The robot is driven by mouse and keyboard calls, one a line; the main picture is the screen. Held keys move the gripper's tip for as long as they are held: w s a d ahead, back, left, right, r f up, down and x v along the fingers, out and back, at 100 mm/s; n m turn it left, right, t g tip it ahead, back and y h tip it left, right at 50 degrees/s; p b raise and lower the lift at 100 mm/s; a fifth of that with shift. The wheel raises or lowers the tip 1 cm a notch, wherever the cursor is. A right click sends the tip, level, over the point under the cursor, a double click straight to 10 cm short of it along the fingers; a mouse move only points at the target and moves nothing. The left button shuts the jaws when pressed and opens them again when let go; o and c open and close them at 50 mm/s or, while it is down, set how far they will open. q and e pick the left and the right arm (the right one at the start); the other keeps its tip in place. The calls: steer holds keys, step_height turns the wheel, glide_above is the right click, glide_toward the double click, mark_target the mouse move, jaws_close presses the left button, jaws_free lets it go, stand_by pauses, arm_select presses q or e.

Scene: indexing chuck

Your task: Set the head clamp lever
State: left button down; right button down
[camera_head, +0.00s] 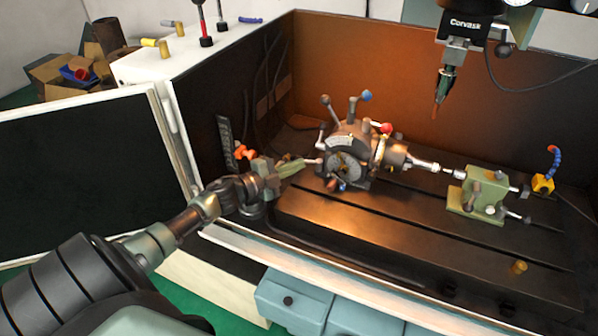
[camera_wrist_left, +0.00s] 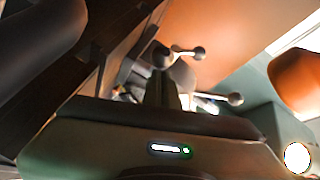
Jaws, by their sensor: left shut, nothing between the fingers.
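The indexing head (camera_head: 345,160) stands on the dark machine table, with a graduated dial facing my side. Several levers stick out of it: one with a blue knob (camera_head: 366,96), one with a red knob (camera_head: 386,128), and one with a grey knob (camera_head: 326,99). I cannot tell which is the head clamp lever. My left gripper (camera_head: 303,163) is shut and empty, its fingertips close to a short pale-tipped rod at the head's left side; contact is unclear. In the left wrist view, two ball-ended levers (camera_wrist_left: 187,53) (camera_wrist_left: 222,98) show beyond the fingers. My right gripper is out of view.
A green tailstock (camera_head: 480,192) stands to the right of the head. A spindle with a tool (camera_head: 443,85) hangs above the table at the right. A dark enclosure wall is behind my left wrist. The slotted front of the table (camera_head: 400,235) is mostly clear.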

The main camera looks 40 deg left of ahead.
arm_select(q)
steer(key=shift+w+a, duration=0.25)
steer(key=shift+a, duration=0.25)
stand_by(0.3)
